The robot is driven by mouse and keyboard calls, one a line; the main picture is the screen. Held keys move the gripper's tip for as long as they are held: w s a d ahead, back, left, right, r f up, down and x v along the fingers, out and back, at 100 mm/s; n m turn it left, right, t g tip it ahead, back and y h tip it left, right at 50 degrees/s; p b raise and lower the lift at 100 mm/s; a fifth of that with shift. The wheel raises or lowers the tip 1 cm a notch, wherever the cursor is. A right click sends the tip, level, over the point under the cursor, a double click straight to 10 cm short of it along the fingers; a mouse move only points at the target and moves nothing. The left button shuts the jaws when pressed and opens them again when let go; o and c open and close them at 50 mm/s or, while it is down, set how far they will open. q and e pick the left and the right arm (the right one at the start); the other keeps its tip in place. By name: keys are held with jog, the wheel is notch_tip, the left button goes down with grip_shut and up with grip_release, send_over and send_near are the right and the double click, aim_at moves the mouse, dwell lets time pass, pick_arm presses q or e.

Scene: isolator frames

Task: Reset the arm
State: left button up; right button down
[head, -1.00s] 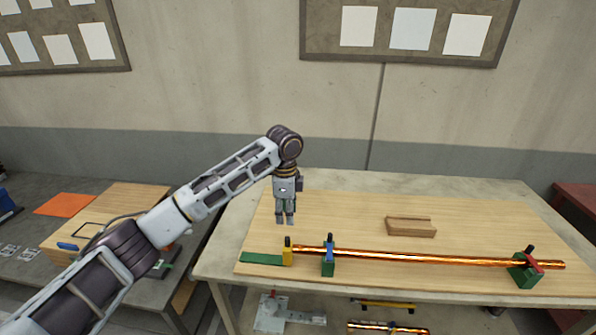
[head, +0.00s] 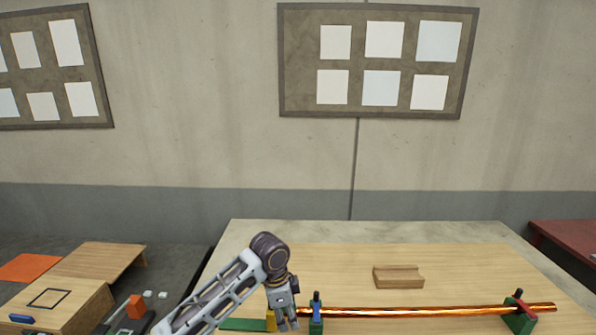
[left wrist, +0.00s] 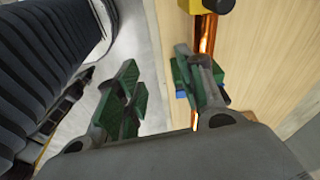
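My left gripper (head: 287,322) hangs below the bent left arm near the left end of a shiny copper rod (head: 430,310), with its fingers pointing down. In the left wrist view its two green-padded fingers (left wrist: 160,95) stand wide apart with nothing between them. The rod also shows there (left wrist: 207,35), passing behind the right-hand finger, which hides part of it. The rod rests on a blue-and-green holder (head: 316,312) at the left and a red-and-green holder (head: 521,315) at the right. My right gripper is in neither view.
A grooved wooden block (head: 398,277) stands on the wood-topped table behind the rod. A yellow stop (head: 271,319) is beside my left gripper. A lower side table at the left holds a wooden box (head: 58,300). Pinboards hang on the wall.

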pick_arm(q)
jog(key=s+a+f+n+t+h, duration=0.1)
jog(key=s+a+f+n, duration=0.35)
jog(key=s, duration=0.25)
jog(key=s+a+f+n+t, duration=0.25)
jog(key=s+f+n, duration=0.2)
jog(key=s, duration=0.25)
jog(key=s+a+n+y, duration=0.3)
jog(key=s+a+n, duration=0.3)
jog(key=s+a, duration=0.45)
notch_tip(320, 180, down, 35)
jog(key=s+a+g, duration=0.1)
jog(key=a+g, duration=0.1)
jog(key=s+a+f, duration=0.2)
jog(key=s+f, duration=0.8)
jog(key=s, duration=0.1)
jog(key=s+a+f+b, duration=0.1)
jog(key=s+a+f, duration=0.1)
jog(key=s+f, duration=0.8)
jog(key=shift+s+m+g, duration=0.3)
jog(key=shift+s+g, duration=0.15)
jog(key=shift+s, duration=0.25)
dwell(0.4)
